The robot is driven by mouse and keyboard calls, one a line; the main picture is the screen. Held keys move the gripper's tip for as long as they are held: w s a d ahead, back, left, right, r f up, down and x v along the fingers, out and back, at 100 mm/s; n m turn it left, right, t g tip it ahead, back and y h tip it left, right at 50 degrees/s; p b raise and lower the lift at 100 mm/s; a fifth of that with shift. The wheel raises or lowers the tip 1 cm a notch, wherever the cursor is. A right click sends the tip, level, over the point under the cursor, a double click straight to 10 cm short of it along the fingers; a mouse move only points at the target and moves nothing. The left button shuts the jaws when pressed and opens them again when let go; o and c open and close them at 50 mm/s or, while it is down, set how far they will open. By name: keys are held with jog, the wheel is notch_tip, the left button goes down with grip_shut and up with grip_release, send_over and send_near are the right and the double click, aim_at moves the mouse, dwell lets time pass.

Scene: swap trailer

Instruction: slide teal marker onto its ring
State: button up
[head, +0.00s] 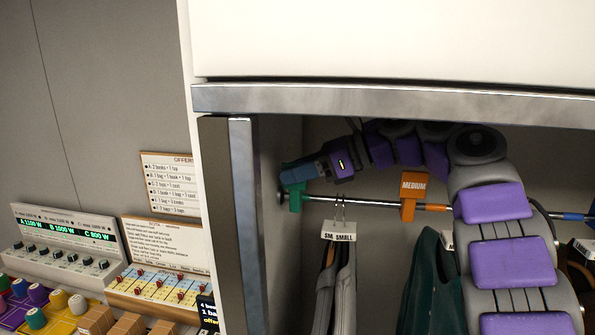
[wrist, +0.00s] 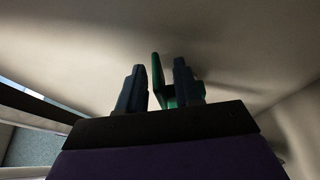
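The teal marker (head: 296,197) hangs at the far left end of the metal rail (head: 375,204) inside the cabinet. My gripper (head: 290,182) is right at its top, reaching in from the right. In the wrist view, the green of the marker (wrist: 157,78) shows between my two dark fingers (wrist: 160,90). It lies close to the right finger, partly behind it, with a narrow gap to the left finger. Whether both fingers press on it is unclear. A teal ring is not clearly seen; an orange band (head: 436,208) and a blue band (head: 573,216) show on the rail.
An orange MEDIUM marker (head: 408,196) sits mid-rail. A SMALL-tagged hanger with grey clothing (head: 344,285) hangs between it and the teal marker. A dark green garment (head: 430,285) hangs further right. The cabinet's metal post (head: 243,210) and top beam (head: 380,103) frame the opening.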

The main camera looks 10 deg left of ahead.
jog(key=p+v, duration=0.1)
jog(key=v, duration=0.6)
jog(key=shift+d, duration=0.35)
jog(key=shift+w+r, duration=0.15)
jog(key=shift+w, duration=0.05)
